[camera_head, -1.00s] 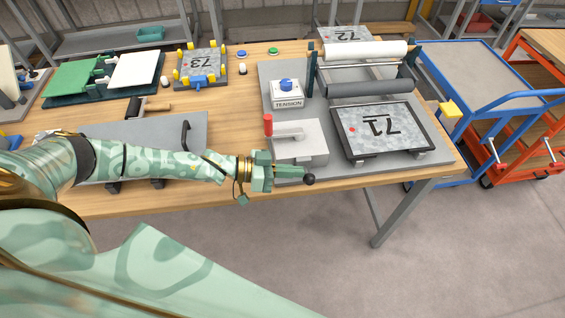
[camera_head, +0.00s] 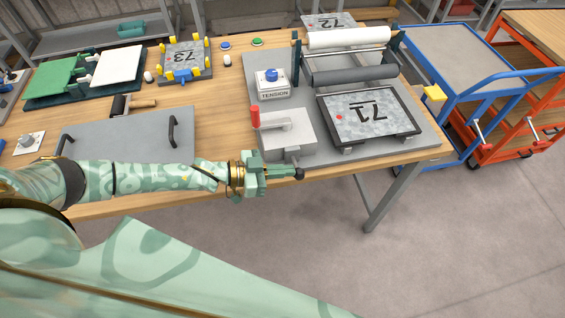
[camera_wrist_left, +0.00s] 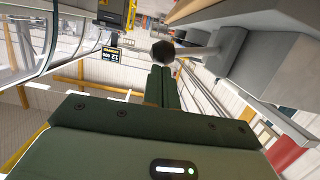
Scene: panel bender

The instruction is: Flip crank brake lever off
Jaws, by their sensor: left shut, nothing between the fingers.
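A light grey crank box (camera_head: 292,141) stands at the table's front edge, with a red-gripped handle (camera_head: 254,116) on a grey arm at its top. A short lever with a dark ball knob (camera_head: 299,174) juts from the box's front; it looks like the brake lever. In the left wrist view the knob (camera_wrist_left: 163,52) sits on a pale shaft that runs right. My left gripper (camera_head: 288,173) is shut and empty, its fingertips (camera_wrist_left: 160,70) right by the knob; I cannot tell whether they touch. My right gripper is not in view.
A grey board with dark handles (camera_head: 125,135) lies left. Blue and orange carts stand right. Floor in front is clear.

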